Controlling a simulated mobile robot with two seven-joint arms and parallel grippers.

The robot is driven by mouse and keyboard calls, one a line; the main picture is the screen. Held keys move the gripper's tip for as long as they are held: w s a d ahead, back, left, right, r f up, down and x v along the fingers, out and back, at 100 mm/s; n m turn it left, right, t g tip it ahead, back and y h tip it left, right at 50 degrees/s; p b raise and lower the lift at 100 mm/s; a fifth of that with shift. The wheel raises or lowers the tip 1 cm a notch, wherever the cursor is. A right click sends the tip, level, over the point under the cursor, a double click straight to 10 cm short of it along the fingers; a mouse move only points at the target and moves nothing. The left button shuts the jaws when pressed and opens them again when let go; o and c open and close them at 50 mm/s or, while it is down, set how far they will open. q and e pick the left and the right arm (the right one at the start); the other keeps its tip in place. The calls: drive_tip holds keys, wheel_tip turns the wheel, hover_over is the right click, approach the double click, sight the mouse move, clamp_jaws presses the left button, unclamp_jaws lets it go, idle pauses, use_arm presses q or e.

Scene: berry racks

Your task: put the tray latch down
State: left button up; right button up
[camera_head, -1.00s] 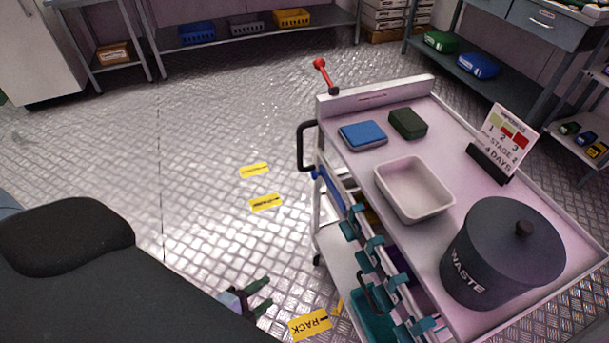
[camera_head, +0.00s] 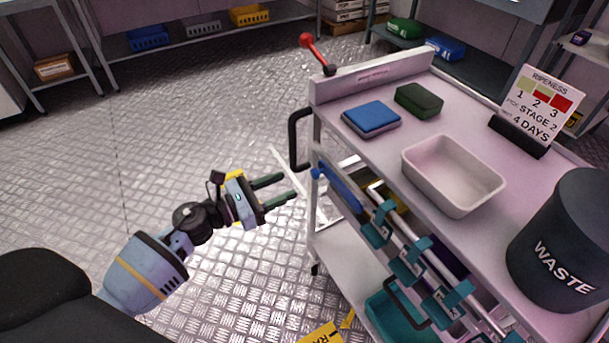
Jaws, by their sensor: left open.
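A lever with a red knob (camera_head: 306,40) and dark base stands tilted up at the cart's back left corner; I cannot tell if it is the tray latch. A blue bar (camera_head: 339,190) lies along the cart's left side, under the top. Several teal clips (camera_head: 411,261) sit on the rails beside it. My left gripper (camera_head: 289,186) is open and empty, left of the cart. Its dark green fingers point right toward the blue bar, with a gap between. My right gripper is not in view.
The cart top (camera_head: 375,160) bears a blue box (camera_head: 371,117), a green box (camera_head: 419,100), a pale empty tub (camera_head: 470,207), a ripeness sign (camera_head: 539,103) and a dark waste bin (camera_head: 570,235). A black handle (camera_head: 294,140) sticks out left. Open floor (camera_head: 150,150) lies left.

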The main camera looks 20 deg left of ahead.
sight(312, 174)
use_arm(q)
drive_tip(key=shift+x, duration=3.9)
clamp_jaws()
